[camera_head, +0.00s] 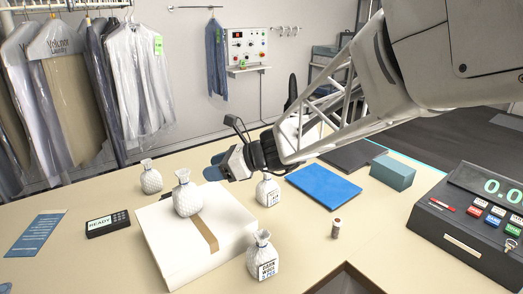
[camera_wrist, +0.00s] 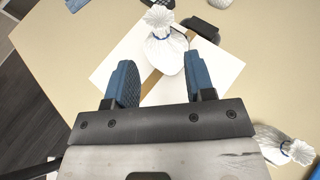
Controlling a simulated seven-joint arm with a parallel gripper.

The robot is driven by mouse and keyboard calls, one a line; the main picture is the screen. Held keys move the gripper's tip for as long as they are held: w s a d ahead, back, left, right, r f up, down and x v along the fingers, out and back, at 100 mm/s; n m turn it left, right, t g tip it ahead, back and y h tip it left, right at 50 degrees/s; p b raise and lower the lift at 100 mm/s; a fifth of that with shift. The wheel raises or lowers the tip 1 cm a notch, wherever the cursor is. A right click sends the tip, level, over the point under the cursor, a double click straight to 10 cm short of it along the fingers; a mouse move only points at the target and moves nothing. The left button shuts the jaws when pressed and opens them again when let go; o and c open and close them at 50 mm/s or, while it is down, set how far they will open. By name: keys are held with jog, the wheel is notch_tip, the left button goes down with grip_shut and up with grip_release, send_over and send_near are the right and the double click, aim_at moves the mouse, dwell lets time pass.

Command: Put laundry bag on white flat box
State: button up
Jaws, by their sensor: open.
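A white quilted laundry bag (camera_head: 187,197) stands upright on the white flat box (camera_head: 170,246), by its brown tape strip. In the wrist view this bag (camera_wrist: 166,52) shows beyond and between my blue fingertips, over the box (camera_wrist: 220,72). My gripper (camera_head: 216,168) is open and empty, above and behind the box's right side. Other similar bags stand on the table: one behind left (camera_head: 151,180), one right of the box (camera_head: 267,193) partly under my gripper, and a labelled one (camera_head: 262,258) at the box's front right.
A card reader (camera_head: 107,224) and a blue leaflet (camera_head: 36,233) lie left. A blue flat pad (camera_head: 323,186), a teal box (camera_head: 392,173), a small cylinder (camera_head: 336,228) and a cash register (camera_head: 473,222) are right. Covered garments (camera_head: 62,95) hang behind. An open bin (camera_head: 345,281) is at the front.

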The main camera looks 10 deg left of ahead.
jog(key=s+d+f+n+t+h, duration=0.1)
jog(key=s+d+n+h, duration=0.3)
jog(key=d, duration=0.9)
jog(key=s+d+f+n+h, duration=0.1)
jog(key=s+d+n+h, duration=0.4)
jog(key=s+d+n, duration=0.3)
jog(key=s+d+f+n+t+h, duration=0.1)
jog(key=s+d+n+h, duration=0.3)
jog(key=s+d, duration=0.7)
jog(key=d+n, duration=0.1)
jog(key=d, duration=0.7)
jog(key=shift+s+f+n+t+h, duration=0.25)
jog(key=shift+n+t+h, duration=0.05)
jog(key=shift+n, duration=0.1)
